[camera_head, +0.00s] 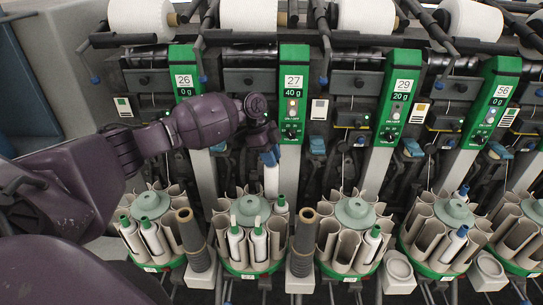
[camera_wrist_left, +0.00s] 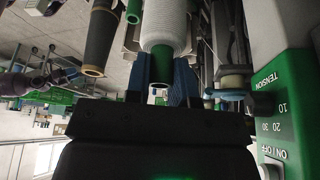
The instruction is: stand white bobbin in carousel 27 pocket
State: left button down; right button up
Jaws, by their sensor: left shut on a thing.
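My left gripper (camera_head: 269,157) is shut on the white bobbin (camera_head: 271,181), below the green 27 panel. The bobbin hangs roughly upright over the back right of carousel 27 (camera_head: 250,206). Its lower end is close to the back pockets; I cannot tell whether it is inside one. In the left wrist view the white bobbin (camera_wrist_left: 165,25) shows its green tube end between the blue fingertips (camera_wrist_left: 162,85). Carousel 27 holds a few green-tipped bobbins at its front and right; other pockets look empty. My right gripper is not in view.
Carousel 26 (camera_head: 148,204) stands to the left and carousel 29 (camera_head: 355,209) to the right. Dark brown tubes (camera_head: 304,240) stand between the carousels. The 27 panel (camera_head: 294,90) and winder parts rise just behind the gripper. A tension panel (camera_wrist_left: 280,110) is close at right in the left wrist view.

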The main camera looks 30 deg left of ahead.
pick_arm(q)
jog(key=shift+f, duration=0.15)
jog(key=shift+f, duration=0.4)
jog(key=shift+f+b, duration=0.65)
jog(key=shift+f, duration=0.75)
jog(key=shift+f+b, duration=0.3)
